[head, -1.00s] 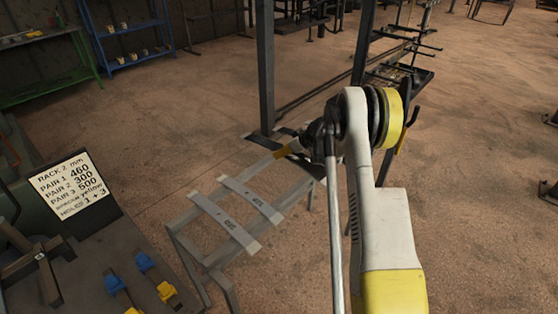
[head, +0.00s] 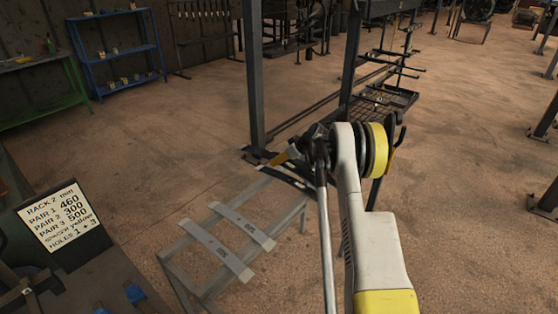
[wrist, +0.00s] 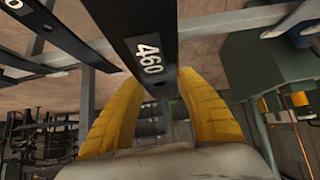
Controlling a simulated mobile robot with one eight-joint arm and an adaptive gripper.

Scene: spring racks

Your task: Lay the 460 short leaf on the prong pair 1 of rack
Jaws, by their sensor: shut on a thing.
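My gripper (wrist: 156,92) has its two yellow fingers on either side of a dark flat leaf (wrist: 133,25) in the wrist view. The leaf bears a white 460 label. In the head view my gripper (head: 283,157) is small, above the far end of a grey stand (head: 172,262), partly hidden by my arm. The held leaf is hard to make out there. A dark rack (head: 349,85) with uprights, prongs and a mesh shelf stands beyond; which prongs are pair 1 cannot be told.
Two light leaves (head: 242,226) lie across the stand. Another dark leaf (wrist: 62,32) shows beside the held one. A sign (head: 60,216) reads RACK 2, pair 1 460, pair 2 300, pair 3 500. Open floor lies to the right.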

